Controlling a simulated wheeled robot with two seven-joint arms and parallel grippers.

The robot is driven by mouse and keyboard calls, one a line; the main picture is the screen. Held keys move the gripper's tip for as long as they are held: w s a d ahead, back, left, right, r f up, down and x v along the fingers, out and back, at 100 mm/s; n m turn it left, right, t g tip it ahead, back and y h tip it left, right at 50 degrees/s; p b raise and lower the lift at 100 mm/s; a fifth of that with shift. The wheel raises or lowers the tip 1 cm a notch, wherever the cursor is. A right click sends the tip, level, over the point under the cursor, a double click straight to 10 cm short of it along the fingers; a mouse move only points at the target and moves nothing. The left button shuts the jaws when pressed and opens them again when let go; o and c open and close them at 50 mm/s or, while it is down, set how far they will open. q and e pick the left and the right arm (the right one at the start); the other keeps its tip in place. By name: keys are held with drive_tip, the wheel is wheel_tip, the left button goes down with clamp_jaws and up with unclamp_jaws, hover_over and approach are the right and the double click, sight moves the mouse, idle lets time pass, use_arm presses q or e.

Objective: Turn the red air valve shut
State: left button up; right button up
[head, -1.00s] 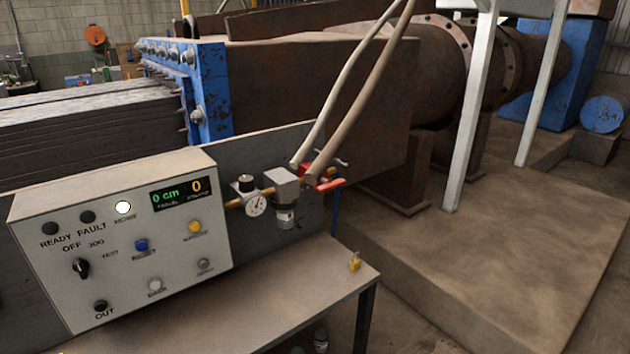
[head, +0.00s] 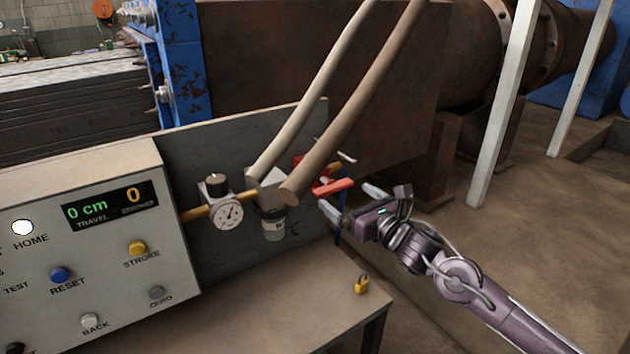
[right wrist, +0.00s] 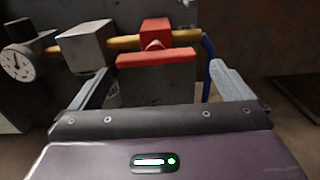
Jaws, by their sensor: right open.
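The red air valve (head: 312,174) sits at the right end of a brass pipe on the grey panel, partly hidden by a thick brown hose in the head view. Its red lever (head: 333,187) points to the right there. In the right wrist view the valve body (right wrist: 156,33) stands on the pipe, with the red lever (right wrist: 156,58) lying crosswise in front of it. My right gripper (head: 348,203) is open, just right of and below the lever. In the right wrist view the lever is ahead, between the spread fingers, with no contact visible. My left gripper is not in view.
A pressure gauge (head: 228,214) and a grey filter unit (head: 270,200) are left of the valve. Two hoses (head: 352,105) cross above it. A blue tube (right wrist: 208,62) hangs beside it. A yellow padlock (head: 361,284) is on the bench (head: 290,295) below. A control box (head: 95,240) stands left.

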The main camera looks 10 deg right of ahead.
sight(337, 189)
drive_tip(key=shift+w+a+r, duration=0.2)
drive_tip(key=shift+a+r, duration=0.05)
drive_tip(key=shift+r, duration=0.1)
drive_tip(key=p+x, duration=0.2)
drive_tip(key=x, duration=0.4)
drive_tip(key=shift+w+a+f, duration=0.1)
drive_tip(key=shift+w, duration=0.1)
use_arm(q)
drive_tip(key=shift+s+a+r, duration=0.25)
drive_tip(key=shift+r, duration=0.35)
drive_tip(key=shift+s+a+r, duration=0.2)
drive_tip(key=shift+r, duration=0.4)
use_arm(e)
drive_tip(key=shift+a, duration=0.1)
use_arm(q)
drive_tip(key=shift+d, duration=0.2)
use_arm(e)
drive_tip(key=shift+w, duration=0.1)
drive_tip(key=c, duration=0.7)
